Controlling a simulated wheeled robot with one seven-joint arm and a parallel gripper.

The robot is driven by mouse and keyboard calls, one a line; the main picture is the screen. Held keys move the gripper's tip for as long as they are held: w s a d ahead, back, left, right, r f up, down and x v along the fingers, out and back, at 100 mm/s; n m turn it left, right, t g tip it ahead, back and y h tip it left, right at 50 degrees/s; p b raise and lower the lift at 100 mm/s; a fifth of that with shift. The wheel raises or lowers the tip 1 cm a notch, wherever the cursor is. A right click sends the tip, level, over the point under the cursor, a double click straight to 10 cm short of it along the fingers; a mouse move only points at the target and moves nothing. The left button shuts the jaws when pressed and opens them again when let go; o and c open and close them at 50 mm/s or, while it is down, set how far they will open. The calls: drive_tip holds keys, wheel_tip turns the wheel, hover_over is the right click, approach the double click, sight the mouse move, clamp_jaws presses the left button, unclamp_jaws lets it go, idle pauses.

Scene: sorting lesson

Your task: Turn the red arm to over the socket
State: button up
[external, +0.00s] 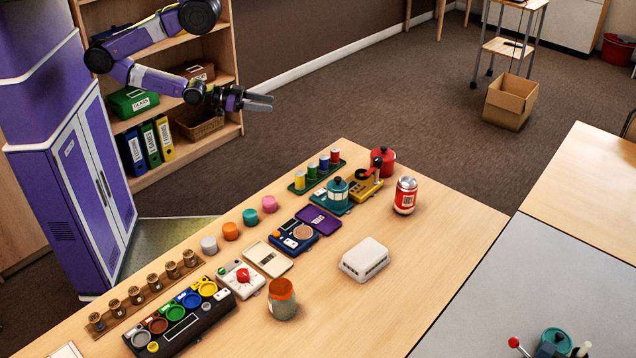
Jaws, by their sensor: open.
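A small yellow device (367,188) stands near the far end of the wooden table. A red upright part with a dark knob, which looks like the red arm (377,170), rises at its back right. The socket cannot be told apart at this size, nor which way the arm points. My gripper (262,102) is open and empty. It is in the air beyond the table's far left edge, in front of the shelf, well apart from the yellow device.
A teal pot-like device (336,195) stands close left of the yellow device, a red canister (388,162) behind it and a red-and-white jar (405,197) to its right. A white box (364,260) sits nearer. The table's right part (440,250) is clear.

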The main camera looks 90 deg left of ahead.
drive_tip(key=w+d+r+m+t+h+p, duration=0.1)
drive_tip(key=w+d, duration=0.1)
drive_tip(key=w, duration=1)
drive_tip(key=w+d+r+m+t+h+p, duration=0.1)
drive_tip(key=w+d+h+p, duration=0.15)
drive_tip(key=w, duration=0.85)
drive_tip(key=w+d+r+n+g+y+p, duration=0.1)
drive_tip(key=w+d+r+n+g, duration=0.15)
drive_tip(key=w+d+n, duration=0.7)
drive_tip(key=w+d+r+n+g+y+p, duration=0.1)
drive_tip(key=w+d+g+y, duration=0.2)
drive_tip(key=w, duration=1.3)
drive_tip(key=n+g, duration=1)
drive_tip(key=g, duration=0.2)
hover_over(378, 158)
drive_tip(key=shift+m, duration=0.25)
drive_tip(key=f, duration=0.5)
drive_tip(key=shift+w+d, duration=0.2)
drive_tip(key=shift+d, duration=0.05)
drive_tip(key=shift+s, duration=0.3)
drive_tip(key=shift+a+f, duration=0.1)
drive_tip(key=shift+f, duration=3.85)
